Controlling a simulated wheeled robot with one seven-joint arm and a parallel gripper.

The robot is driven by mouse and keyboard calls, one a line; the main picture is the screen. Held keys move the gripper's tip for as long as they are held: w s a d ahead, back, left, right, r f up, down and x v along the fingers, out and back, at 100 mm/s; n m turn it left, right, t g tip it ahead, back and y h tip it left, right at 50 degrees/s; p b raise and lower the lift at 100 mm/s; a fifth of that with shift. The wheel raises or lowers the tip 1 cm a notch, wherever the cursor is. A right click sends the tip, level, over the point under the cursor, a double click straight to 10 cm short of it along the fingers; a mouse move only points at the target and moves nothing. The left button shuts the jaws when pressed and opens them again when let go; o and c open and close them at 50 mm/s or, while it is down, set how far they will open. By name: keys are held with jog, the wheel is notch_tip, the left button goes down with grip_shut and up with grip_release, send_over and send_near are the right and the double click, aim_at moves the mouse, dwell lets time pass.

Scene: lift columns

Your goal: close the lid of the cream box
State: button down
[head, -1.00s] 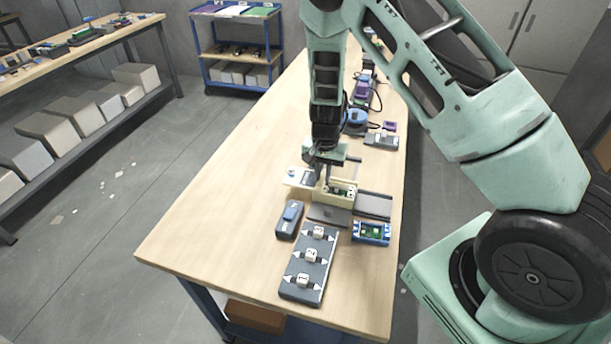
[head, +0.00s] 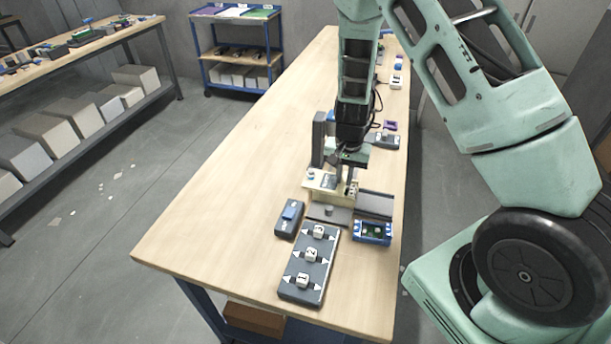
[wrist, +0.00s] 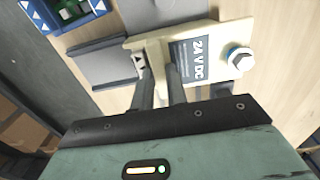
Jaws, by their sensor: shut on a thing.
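The cream box (head: 351,197) stands on the bench, partly hidden by its lid and my gripper. Its cream lid (head: 313,187) is raised and tilted at the box's left side, with a dark label and a blue-topped knob (head: 311,174). In the wrist view the lid (wrist: 218,76) shows the label "24 V DC" and the knob (wrist: 240,58). My gripper (wrist: 158,76) has its two fingers close together at the lid's edge beside the box opening, shut on the lid. In the head view my gripper (head: 345,177) is over the box, its fingertips mostly hidden.
A grey panel with numbered white blocks (head: 305,265), a dark unit with a blue switch (head: 289,217) and a blue tray with a green board (head: 372,232) stand in front. A dark upright column (head: 319,140) stands behind the lid. The bench's left side is clear.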

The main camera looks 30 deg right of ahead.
jog(key=shift+s+d+b, duration=0.5)
jog(key=shift+s+d, duration=0.55)
jog(key=c, duration=1.5)
grip_release()
jog(key=shift+o, duration=0.2)
notch_tip(320, 180, up, 6)
jog(key=p, duration=0.5)
